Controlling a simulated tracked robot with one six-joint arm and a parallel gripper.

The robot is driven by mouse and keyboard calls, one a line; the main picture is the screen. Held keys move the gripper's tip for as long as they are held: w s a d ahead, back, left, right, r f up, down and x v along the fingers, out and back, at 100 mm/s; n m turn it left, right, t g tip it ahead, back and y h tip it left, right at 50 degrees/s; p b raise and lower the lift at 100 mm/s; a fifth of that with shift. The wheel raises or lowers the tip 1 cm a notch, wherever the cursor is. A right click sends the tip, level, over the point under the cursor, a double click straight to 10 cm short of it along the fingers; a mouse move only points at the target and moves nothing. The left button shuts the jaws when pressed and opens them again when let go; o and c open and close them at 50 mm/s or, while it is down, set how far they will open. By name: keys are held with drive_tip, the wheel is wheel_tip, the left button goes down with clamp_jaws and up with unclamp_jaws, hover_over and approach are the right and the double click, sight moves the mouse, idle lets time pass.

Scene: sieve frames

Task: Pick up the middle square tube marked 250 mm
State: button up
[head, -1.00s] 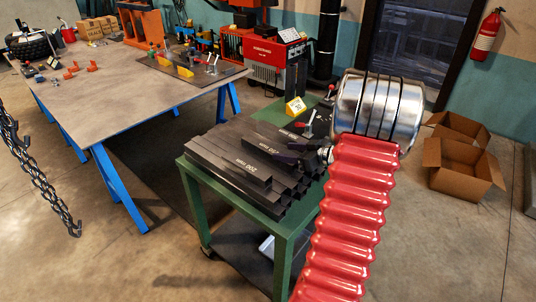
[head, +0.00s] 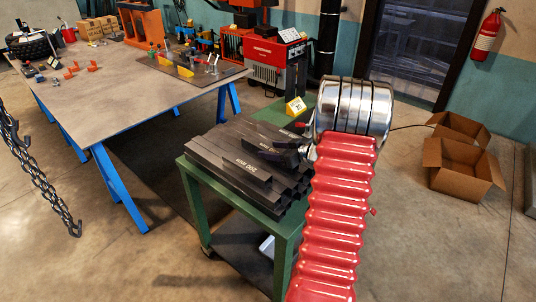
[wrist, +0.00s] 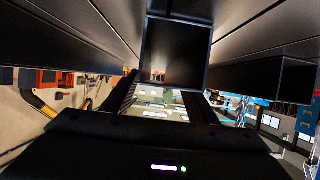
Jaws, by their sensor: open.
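Dark square tubes lie stacked on a green cart (head: 190,176). The front top tube (head: 232,161) has white lettering that reads 200 mm. The middle top tube (head: 249,144) lies behind it, with its lettering mostly covered by my gripper (head: 283,151). I cannot read 250 on it. My gripper is open, its dark fingers at the right end of the middle tube. In the wrist view, the open square end of a tube (wrist: 178,55) sits close ahead of my gripper (wrist: 160,98), roughly centred. I cannot tell whether the fingers touch it.
Other tubes flank the central one in the wrist view. A worktable (head: 120,75) with blue legs is at left. Cardboard boxes (head: 462,170) lie on the floor at right. A chain (head: 35,170) hangs at far left.

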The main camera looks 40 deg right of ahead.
drive_tip(key=shift+x, duration=1.05)
clamp_jaws()
